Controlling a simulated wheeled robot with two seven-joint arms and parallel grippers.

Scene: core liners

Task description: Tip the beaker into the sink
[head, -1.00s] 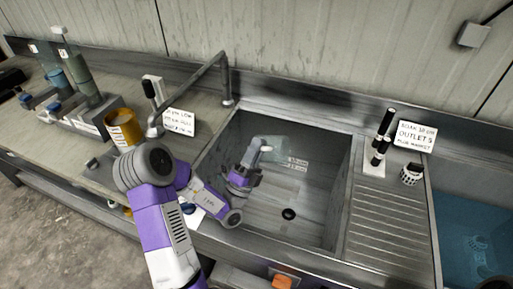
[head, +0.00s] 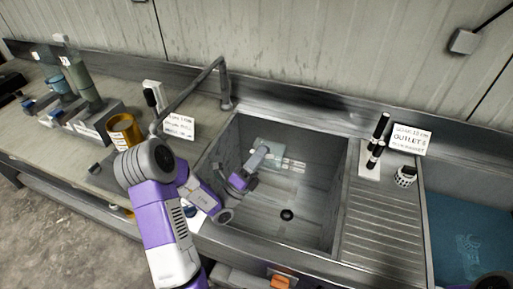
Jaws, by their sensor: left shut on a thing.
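The beaker (head: 267,155) is clear glass and tilted, its see-through body hard to make out against the sink wall. My left gripper (head: 259,158) is shut on it and holds it over the sink basin. The metal sink (head: 310,215) is a deep grey basin with a dark round drain (head: 287,214) in its floor. White marks show just right of the beaker. Whether any liquid is in it, I cannot tell. My right gripper cannot be made out; only a dark piece shows in the bottom right corner.
A tall bent faucet (head: 222,85) stands at the sink's back left. An orange-brown container (head: 124,130) and a white sign (head: 180,127) stand left of the sink.

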